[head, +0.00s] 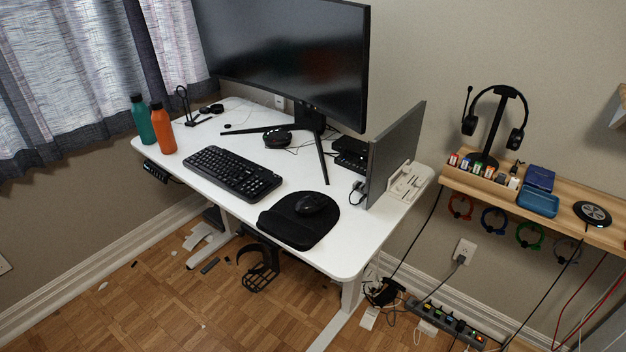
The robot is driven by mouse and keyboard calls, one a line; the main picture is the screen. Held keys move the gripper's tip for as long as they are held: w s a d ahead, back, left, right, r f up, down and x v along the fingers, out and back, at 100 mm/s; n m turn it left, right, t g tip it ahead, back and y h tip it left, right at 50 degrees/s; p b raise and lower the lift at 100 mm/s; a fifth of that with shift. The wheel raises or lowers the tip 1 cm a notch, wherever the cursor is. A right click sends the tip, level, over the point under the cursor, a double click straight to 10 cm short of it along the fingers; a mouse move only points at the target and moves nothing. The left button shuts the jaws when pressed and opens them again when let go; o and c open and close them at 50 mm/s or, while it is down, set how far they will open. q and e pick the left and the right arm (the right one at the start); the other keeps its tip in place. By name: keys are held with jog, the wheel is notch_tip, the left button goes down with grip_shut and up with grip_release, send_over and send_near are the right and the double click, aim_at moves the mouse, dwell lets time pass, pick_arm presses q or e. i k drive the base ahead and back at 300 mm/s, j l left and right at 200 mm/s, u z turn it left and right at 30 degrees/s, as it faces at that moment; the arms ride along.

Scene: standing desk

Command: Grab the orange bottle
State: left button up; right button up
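The orange bottle (162,129) stands upright at the left end of the white desk (215,205), near its edge. It has a black cap. A teal bottle (142,121) with a dark cap stands close beside it on the left, partly overlapped by it in the view. Neither of my grippers shows in the head view.
A black keyboard (232,173) lies right of the bottles. A mouse pad (299,219) with a mouse (310,203) lies near the front right. A large monitor (285,57) stands at the back. A small black stand (186,106) is behind the orange bottle. Curtains (85,75) hang at left.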

aim_at(160, 119)
jog(key=i+j+z, duration=0.1)
jog(key=j, duration=0.3)
jog(key=i+j, duration=0.3)
jog(key=i+j+z, duration=0.15)
jog(key=j, duration=0.3)
jog(key=i+j, duration=0.2)
jog(key=j, duration=0.25)
jog(key=i+j+z, duration=0.15)
jog(key=j, duration=0.25)
jog(key=i+j, duration=0.15)
jog(key=j, duration=0.3)
jog(key=i+j+z, duration=0.15)
jog(key=j, duration=0.25)
jog(key=i+j, duration=0.1)
jog(key=j, duration=0.35)
jog(key=i+z, duration=0.05)
